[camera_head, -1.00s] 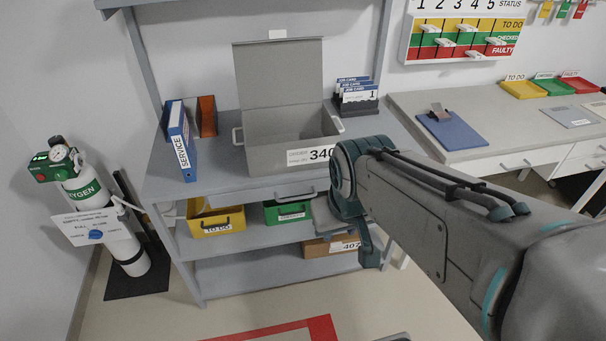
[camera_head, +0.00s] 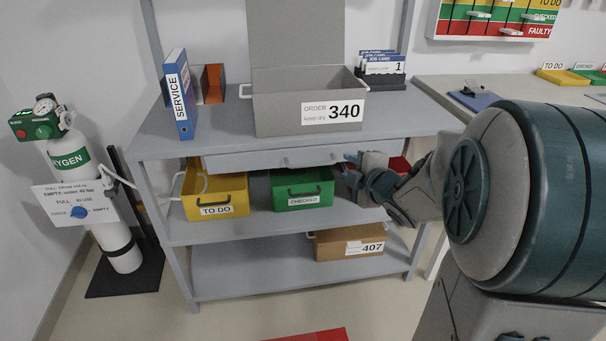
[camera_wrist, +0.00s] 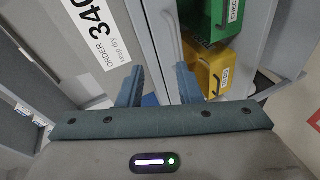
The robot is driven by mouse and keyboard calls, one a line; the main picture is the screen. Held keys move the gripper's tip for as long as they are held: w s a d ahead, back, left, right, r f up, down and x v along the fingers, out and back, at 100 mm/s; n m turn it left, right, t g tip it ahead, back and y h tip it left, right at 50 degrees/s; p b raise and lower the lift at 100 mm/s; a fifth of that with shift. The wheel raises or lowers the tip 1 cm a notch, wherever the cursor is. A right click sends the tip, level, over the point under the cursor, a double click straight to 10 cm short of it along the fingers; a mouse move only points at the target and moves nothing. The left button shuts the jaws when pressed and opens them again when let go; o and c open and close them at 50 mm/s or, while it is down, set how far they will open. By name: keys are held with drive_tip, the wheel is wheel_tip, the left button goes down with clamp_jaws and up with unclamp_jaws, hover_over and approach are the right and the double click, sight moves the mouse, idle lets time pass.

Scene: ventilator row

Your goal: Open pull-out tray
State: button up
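The pull-out tray (camera_head: 240,161) is a shallow grey drawer under the top of the grey shelf unit. It also shows in the wrist view (camera_wrist: 150,25), with its thin bar handle (camera_wrist: 174,40) ahead of my fingers. The tray looks shut or nearly shut; I cannot tell which. My gripper (camera_head: 352,168) is by the right end of the tray front in the head view. In the wrist view my gripper (camera_wrist: 159,85) is open, its two blue-grey fingers apart with nothing between them. The handle lies beyond the fingertips, towards the right finger.
A grey box marked 340 (camera_head: 275,105) stands on the top, above the tray. A yellow bin (camera_head: 225,192), a green bin (camera_head: 310,185) and a brown box (camera_head: 335,243) are on the shelves below. An oxygen cylinder (camera_head: 85,190) stands left.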

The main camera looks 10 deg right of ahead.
sight(312, 165)
drive_tip(key=shift+w+a+f+n+t+y+b, duration=0.1)
drive_tip(key=shift+w+a+f+n+y+b, duration=0.75)
drive_tip(key=shift+w, duration=1.25)
drive_tip(key=shift+w+a+f+n+t+y+b, duration=0.1)
drive_tip(key=shift+w+a+f+n+y+b, duration=0.2)
drive_tip(key=shift+w+a+f+b, duration=1.45)
drive_tip(key=shift+w+a+f+n+t+y+b, duration=0.1)
drive_tip(key=shift+w+a+f+n+y+b, duration=0.55)
drive_tip(key=shift+w, duration=1.85)
drive_tip(key=shift+a+f, duration=0.1)
drive_tip(key=shift+a, duration=0.05)
clamp_jaws()
